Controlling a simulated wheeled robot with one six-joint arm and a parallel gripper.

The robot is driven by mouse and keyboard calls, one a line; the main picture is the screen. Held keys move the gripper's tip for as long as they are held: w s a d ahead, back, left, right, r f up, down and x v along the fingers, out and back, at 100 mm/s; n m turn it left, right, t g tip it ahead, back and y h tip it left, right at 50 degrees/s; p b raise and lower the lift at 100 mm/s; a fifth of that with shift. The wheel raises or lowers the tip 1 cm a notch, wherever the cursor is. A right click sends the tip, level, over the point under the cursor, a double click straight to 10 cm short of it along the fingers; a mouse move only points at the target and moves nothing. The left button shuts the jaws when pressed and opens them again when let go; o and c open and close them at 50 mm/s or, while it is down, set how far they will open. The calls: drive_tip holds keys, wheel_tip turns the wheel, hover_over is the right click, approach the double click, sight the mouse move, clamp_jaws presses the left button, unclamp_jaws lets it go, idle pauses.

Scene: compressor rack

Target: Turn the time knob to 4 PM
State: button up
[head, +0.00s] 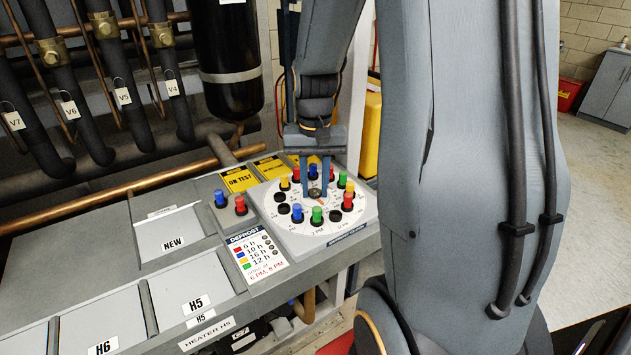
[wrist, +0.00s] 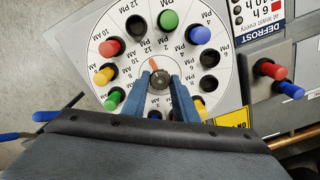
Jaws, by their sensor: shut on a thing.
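The time knob (wrist: 158,82) is a small dark round knob at the centre of a white dial (head: 270,207) on the panel. A blue peg (wrist: 200,35) stands near the 4 PM label. My gripper (wrist: 159,83) has its two blue fingers shut on the knob, one on each side. In the head view the fingers (head: 315,187) partly cover the knob.
A blue knob (head: 221,198) and a red knob (head: 240,205) stand left of the dial. A DEFROST label (head: 257,252) lies in front of them. A black cylinder (head: 228,60) stands behind.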

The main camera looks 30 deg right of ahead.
sight(316, 191)
drive_tip(key=m+p, duration=0.2)
drive_tip(key=m, duration=0.4)
drive_tip(key=shift+r+m, duration=0.1)
drive_tip(key=shift+m, duration=0.2)
drive_tip(key=m+p, duration=0.1)
drive_tip(key=m, duration=0.4)
drive_tip(key=shift+m, duration=0.3)
drive_tip(key=o, duration=1.1)
drive_tip(key=shift+c, duration=0.2)
drive_tip(key=shift+r+b, duration=1.05)
drive_tip(key=shift+r, duration=2.8)
drive_tip(key=shift+s+d, duration=0.1)
